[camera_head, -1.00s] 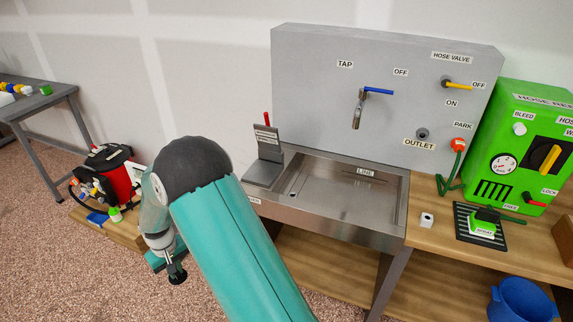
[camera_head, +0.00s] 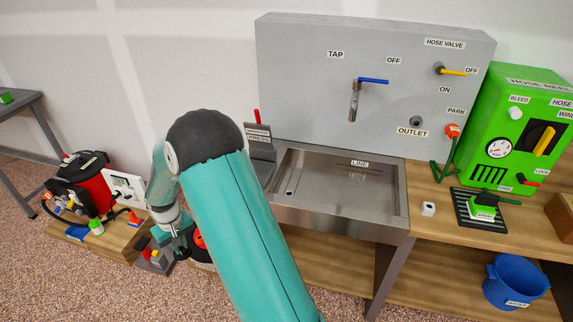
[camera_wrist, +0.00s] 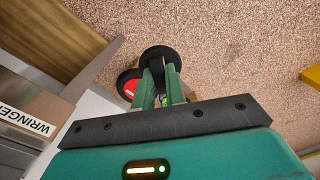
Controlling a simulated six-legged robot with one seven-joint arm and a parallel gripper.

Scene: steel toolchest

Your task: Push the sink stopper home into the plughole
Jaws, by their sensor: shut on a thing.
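My gripper (camera_wrist: 170,85) is shut at its fingertips on a black round thing (camera_wrist: 160,56), which may be the sink stopper; the fingers hide part of it. In the head view my gripper (camera_head: 184,243) hangs low, left of the sink and outside it. The steel sink (camera_head: 330,218) is set in the bench front, with a LINE label inside. A small dark spot at the left of its floor may be the plughole (camera_head: 289,191).
A red-and-black round thing (camera_head: 198,240) is beside my gripper. The wringer (camera_head: 259,140) stands at the sink's left end. The tap (camera_head: 355,100) hangs over the basin. A wooden platform (camera_head: 120,240) with a red machine lies left. The basin looks empty.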

